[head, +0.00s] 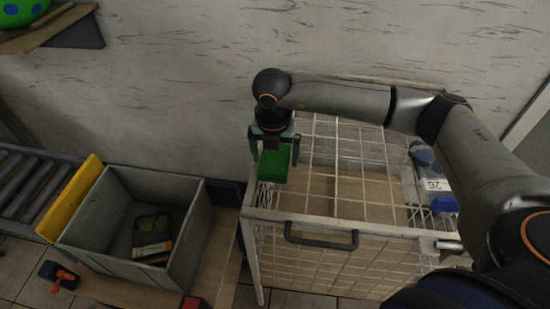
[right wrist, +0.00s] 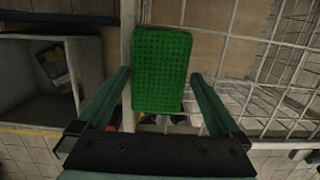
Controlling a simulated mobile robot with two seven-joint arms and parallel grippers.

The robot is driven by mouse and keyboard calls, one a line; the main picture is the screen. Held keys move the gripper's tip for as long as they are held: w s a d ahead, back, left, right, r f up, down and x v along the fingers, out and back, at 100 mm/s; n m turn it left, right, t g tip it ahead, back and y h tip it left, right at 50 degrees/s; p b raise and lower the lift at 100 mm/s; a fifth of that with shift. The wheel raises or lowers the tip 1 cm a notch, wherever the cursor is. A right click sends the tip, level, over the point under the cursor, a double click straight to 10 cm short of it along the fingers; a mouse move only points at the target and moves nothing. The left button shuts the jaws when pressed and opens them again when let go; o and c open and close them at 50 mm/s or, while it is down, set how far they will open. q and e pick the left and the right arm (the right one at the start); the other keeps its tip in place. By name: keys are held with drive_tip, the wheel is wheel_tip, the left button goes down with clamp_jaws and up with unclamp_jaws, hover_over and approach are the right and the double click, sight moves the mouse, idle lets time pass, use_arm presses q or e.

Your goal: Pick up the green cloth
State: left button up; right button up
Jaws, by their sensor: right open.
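The green cloth (head: 275,164) is a small folded rectangle at the left edge of the white wire cage (head: 345,215). It also shows in the right wrist view (right wrist: 162,68) as a dotted green block between the fingers. My right gripper (head: 273,150) reaches in from the right and points down over the cloth. In the right wrist view the fingers (right wrist: 160,95) are open, one on each side of the cloth, with gaps visible. My left gripper is not in view.
A grey bin (head: 195,235) holding dark and yellow items stands left of the cage, beside a yellow board (head: 68,200) and a roller conveyor (head: 28,185). Blue items with a label (head: 436,185) lie at the cage's right. A wall stands behind.

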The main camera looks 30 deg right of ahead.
sight(273, 158)
drive_tip(key=c, duration=1.1)
drive_tip(key=shift+r, duration=0.1)
drive_tip(key=shift+r, duration=0.15)
drive_tip(key=r, duration=0.3)
drive_tip(key=shift+s+a+r+b, duration=0.1)
drive_tip(key=shift+a+r+b, duration=0.05)
drive_tip(key=shift+a+b, duration=0.2)
drive_tip(key=s+a+r, duration=0.2)
drive_tip(key=a+r, duration=0.1)
drive_tip(key=s+a+r+b, duration=0.1)
drive_tip(key=s+a+r, duration=0.1)
drive_tip(key=a+r, duration=0.1)
drive_tip(key=s+a+r+b, duration=0.1)
drive_tip(key=s+a+r, duration=0.2)
drive_tip(key=a, duration=0.2)
drive_tip(key=shift+a+r, duration=0.1)
